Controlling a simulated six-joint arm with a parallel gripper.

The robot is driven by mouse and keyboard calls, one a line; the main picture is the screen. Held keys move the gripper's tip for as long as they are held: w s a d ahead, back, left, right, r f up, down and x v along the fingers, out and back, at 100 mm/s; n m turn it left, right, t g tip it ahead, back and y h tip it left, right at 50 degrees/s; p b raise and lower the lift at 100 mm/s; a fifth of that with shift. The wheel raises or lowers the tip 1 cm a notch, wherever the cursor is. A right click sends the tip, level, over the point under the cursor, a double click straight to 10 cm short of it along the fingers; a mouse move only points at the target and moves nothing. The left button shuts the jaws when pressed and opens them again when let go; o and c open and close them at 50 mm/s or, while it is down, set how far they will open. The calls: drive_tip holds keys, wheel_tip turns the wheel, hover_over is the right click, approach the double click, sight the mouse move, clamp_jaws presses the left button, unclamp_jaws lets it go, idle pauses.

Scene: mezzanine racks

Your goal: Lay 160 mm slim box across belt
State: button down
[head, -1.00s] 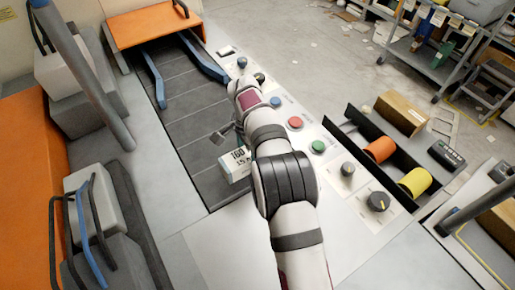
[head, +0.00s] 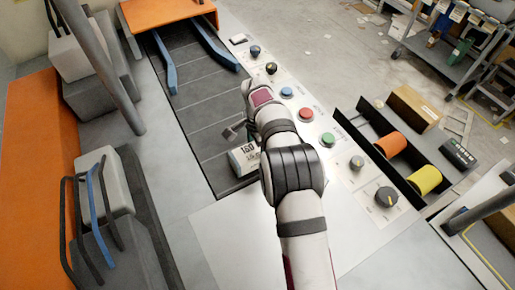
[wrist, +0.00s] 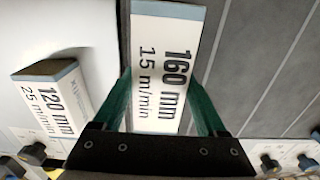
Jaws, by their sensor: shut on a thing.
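The 160 mm slim box (wrist: 165,65) is white with blue-grey ends and black print reading "160 mm 15 m/min". My gripper (wrist: 166,105) is shut on it, with one green finger on each long side. In the head view the box (head: 246,160) shows at the near end of the dark slatted belt (head: 190,85), partly hidden by my arm. My gripper (head: 236,134) is small there and partly hidden. The belt also shows to the right of the box in the wrist view (wrist: 265,60). I cannot tell whether the box touches the belt.
A second box (wrist: 50,100), marked 120 mm, stands left of the held one. Blue guide rails (head: 210,45) and an orange hood (head: 165,12) are at the belt's far end. Buttons and knobs (head: 306,115) line its right. Orange and yellow rollers (head: 390,144) lie beyond.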

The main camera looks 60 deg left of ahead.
drive_tip(key=shift+f, duration=0.35)
idle(0.3)
unclamp_jaws()
wheel_tip(320, 180, up, 16)
idle(0.3)
drive_tip(key=shift+f, duration=0.1)
